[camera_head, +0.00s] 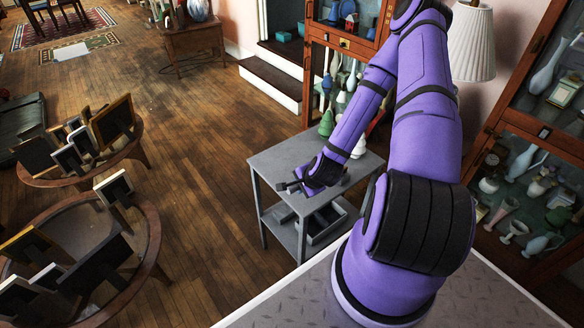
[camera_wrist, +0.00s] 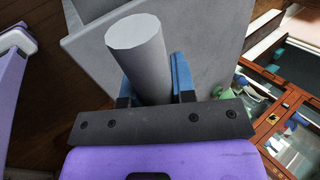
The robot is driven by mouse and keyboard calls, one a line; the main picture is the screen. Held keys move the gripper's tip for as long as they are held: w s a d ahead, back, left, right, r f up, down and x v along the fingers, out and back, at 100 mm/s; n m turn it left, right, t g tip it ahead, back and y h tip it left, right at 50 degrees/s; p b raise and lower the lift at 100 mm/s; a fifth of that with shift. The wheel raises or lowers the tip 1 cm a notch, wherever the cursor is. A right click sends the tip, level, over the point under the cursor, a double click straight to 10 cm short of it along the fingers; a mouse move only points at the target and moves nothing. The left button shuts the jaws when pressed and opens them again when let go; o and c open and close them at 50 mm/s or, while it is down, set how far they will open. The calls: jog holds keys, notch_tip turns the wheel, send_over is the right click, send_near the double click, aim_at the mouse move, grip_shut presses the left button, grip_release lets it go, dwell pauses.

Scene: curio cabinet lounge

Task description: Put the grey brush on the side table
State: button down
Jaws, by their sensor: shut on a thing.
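The side table (camera_head: 282,155) is grey, with a flat top and a lower shelf, and stands in the middle of the head view. Its grey surface also fills much of the upper wrist view (camera_wrist: 217,40). My gripper (camera_head: 290,186) is over the front part of the top in the head view. In the wrist view its blue fingers (camera_wrist: 155,80) are shut on the grey brush (camera_wrist: 140,45), seen as a plain pale grey cylinder with its end toward the camera. The bristles are not visible. I cannot tell whether the brush touches the top.
A green figure (camera_head: 327,122) is at the table's back edge. A grey bin (camera_head: 322,222) sits on the lower shelf. Glass cabinets with vases (camera_head: 520,150) stand at the right. Round tables with picture frames (camera_head: 152,240) are at the left. The tabletop's left part is clear.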

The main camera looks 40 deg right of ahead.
jog(key=w, duration=0.4)
jog(key=w+f, duration=0.1)
jog(key=w, duration=0.8)
jog(key=shift+f, duration=1.85)
jog(key=shift+f, duration=0.15)
jog(key=c, duration=1.2)
grip_release()
